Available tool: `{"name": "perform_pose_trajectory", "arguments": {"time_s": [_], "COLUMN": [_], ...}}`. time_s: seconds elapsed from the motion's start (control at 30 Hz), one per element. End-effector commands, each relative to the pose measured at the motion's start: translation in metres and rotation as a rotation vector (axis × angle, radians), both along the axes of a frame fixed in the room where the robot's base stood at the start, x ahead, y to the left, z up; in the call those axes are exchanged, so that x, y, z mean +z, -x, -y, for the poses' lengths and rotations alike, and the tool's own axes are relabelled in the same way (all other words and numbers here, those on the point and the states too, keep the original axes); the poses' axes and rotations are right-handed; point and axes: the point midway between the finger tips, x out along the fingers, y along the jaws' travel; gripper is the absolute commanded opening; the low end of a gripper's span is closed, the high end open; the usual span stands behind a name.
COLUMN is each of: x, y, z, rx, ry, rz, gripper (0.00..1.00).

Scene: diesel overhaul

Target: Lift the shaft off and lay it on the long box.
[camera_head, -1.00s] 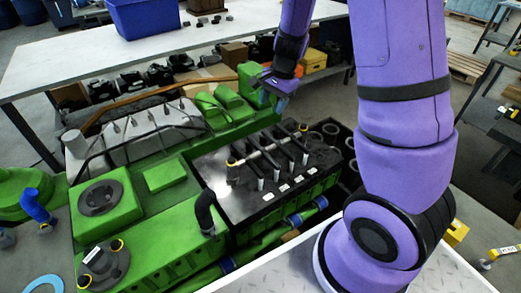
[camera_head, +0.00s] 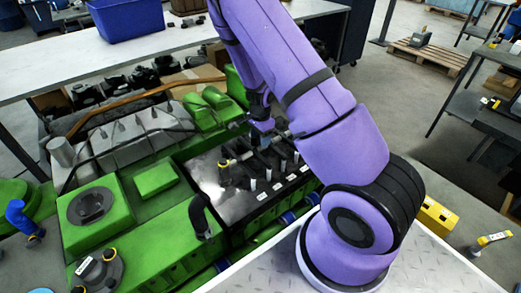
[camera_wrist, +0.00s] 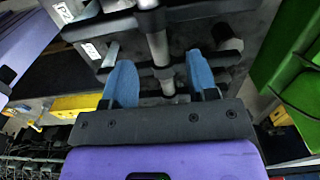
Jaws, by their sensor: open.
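The shaft (camera_head: 242,156) is a thin grey rod with a yellow-ringed near end. It lies across several upright supports on the black top of the green engine (camera_head: 155,180). My gripper (camera_head: 264,138) is low over the shaft's far half; my arm hides part of that end. In the wrist view the shaft (camera_wrist: 157,46) runs between the two blue fingers of my gripper (camera_wrist: 161,82). The fingers are apart, one on each side of it, and a gap shows on both sides. I cannot tell which thing is the long box.
A white-topped table (camera_head: 95,62) with a blue bin (camera_head: 128,18) stands behind the engine. A bent black pipe (camera_head: 200,214) rises near the shaft's near end. A light metal plate surface (camera_head: 400,262) lies in front. A yellow block (camera_head: 437,216) is at right.

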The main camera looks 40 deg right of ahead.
Motion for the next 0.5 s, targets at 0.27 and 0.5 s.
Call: {"name": "perform_pose_trajectory", "arguments": {"time_s": [0.27, 0.5], "x": [-0.021, -0.053], "y": [0.001, 0.002], "z": [0.001, 0.002], "rx": [0.0, 0.0], "ry": [0.0, 0.0], "rz": [-0.002, -0.002], "gripper": [0.53, 0.53]}}
